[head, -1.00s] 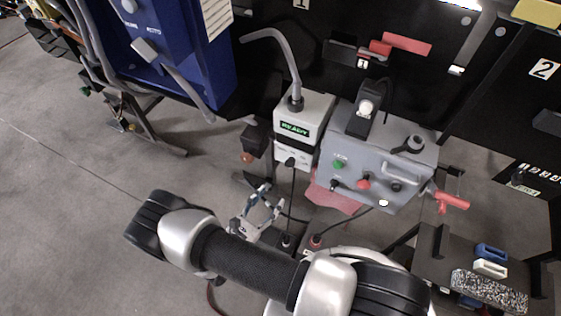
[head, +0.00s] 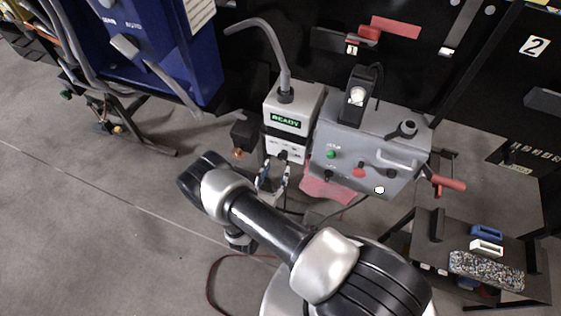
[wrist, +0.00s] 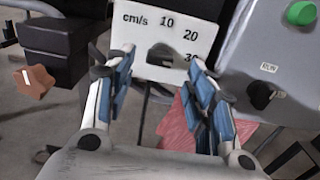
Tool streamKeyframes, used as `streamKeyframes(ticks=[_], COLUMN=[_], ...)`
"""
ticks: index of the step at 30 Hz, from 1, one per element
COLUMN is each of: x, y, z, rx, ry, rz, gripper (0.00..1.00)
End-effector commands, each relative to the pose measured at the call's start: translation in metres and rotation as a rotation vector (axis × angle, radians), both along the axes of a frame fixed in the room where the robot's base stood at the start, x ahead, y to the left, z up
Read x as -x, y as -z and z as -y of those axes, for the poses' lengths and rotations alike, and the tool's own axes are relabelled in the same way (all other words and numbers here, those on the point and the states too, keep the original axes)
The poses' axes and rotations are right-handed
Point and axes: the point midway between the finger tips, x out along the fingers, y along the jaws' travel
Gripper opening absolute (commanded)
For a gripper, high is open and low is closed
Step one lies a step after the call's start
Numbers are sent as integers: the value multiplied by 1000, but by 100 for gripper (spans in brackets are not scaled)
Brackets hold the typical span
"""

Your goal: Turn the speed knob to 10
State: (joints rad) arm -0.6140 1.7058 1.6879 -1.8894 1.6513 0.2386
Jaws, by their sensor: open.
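The black speed knob (wrist: 163,57) sits low on a white panel (wrist: 150,32) marked "cm/s", 10, 20 and 30 in the wrist view. I cannot tell which number the knob points at. In the head view the knob (head: 283,155) is on the lower front of the white box (head: 292,110) with a green "READY" display. My gripper (wrist: 163,95) is open and empty, its blue-padded fingers to either side of the knob's line. In the head view my gripper (head: 273,176) is just in front of and below the panel, near the knob; contact is not visible.
A grey control box (head: 350,150) with a green button, red knob and black knobs stands close right. A red cloth (head: 328,188) lies below it. A black block with an orange knob (wrist: 36,82) is at the left. Open floor (head: 100,200) lies left.

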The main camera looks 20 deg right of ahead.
Motion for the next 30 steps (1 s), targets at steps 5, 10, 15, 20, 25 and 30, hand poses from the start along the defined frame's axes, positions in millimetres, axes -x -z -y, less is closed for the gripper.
streamKeyframes(ticks=[5,10,15,20,25,30], x=[-25,-37,-41,-40,-40,-40], y=[1,0,0,0,0,0], z=[19,27,29,29,29,29], rx=[-2,-2,-1,-1,-1,-1], ry=[4,1,-1,-1,0,0], rz=[1,1,1,1,1,1], gripper=[50,50,50,50,40,29])
